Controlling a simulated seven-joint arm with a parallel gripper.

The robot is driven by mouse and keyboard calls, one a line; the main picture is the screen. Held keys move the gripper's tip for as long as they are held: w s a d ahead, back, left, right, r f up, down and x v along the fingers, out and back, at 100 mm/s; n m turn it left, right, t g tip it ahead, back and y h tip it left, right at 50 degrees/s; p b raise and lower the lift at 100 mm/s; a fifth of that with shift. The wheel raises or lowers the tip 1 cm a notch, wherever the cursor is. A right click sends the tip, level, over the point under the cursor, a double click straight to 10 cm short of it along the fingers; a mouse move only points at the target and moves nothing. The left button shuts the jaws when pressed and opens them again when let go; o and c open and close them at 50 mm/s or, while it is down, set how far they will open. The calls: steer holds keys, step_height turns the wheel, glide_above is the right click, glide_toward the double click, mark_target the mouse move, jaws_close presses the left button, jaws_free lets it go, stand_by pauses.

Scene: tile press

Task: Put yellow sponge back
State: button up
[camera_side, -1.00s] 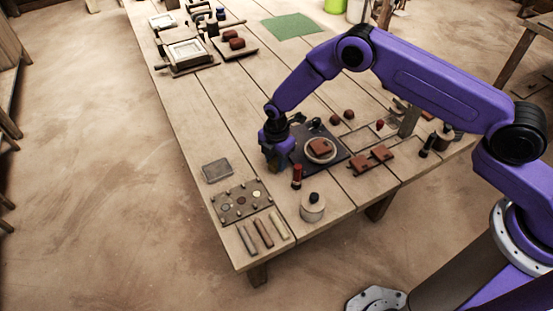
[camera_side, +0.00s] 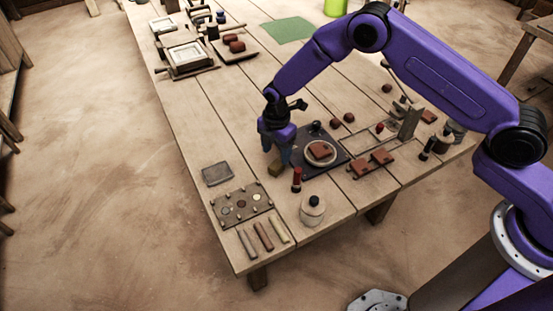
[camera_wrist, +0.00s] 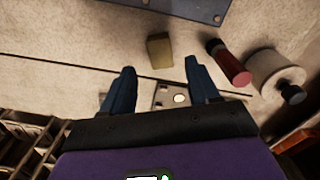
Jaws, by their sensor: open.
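The yellow sponge (camera_side: 275,169) is a small dull yellow-tan block on the bare tabletop, left of the dark plate. It also shows in the wrist view (camera_wrist: 160,50), just beyond the fingertips and across the gap between them. My gripper (camera_side: 279,157) is open over the sponge, pointing down. Its two blue fingers (camera_wrist: 160,68) are spread and hold nothing between them in the wrist view. From the side the fingers are close to the sponge; I cannot tell whether they touch it.
A dark plate (camera_side: 307,171) with a ring and red-brown tile lies right of the sponge. A red-and-black stamp-like tool (camera_side: 297,180) and a white lidded pot (camera_side: 312,211) stand close by. A grey slab (camera_side: 216,174) and a peg board (camera_side: 230,210) lie left.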

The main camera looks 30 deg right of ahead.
mark_target(277, 165)
step_height(277, 165, up, 6)
steer(key=shift+r, duration=0.15)
stand_by(0.3)
steer(key=s+d+r+m, duration=0.1)
steer(key=s+r+m, duration=0.1)
steer(key=s+r, duration=0.65)
steer(key=s+d+r+m, duration=0.2)
steer(key=s+d, duration=0.4)
steer(key=s, duration=0.3)
steer(key=s+d+r+m, duration=0.3)
steer(key=s+d+r, duration=0.2)
steer(key=s, duration=0.4)
steer(key=s+d+r+m, duration=0.2)
steer(key=s+d+r, duration=0.1)
steer(key=s+d, duration=0.4)
steer(key=s, duration=0.3)
steer(key=shift+r+m, duration=0.3)
steer(key=shift+m, duration=0.1)
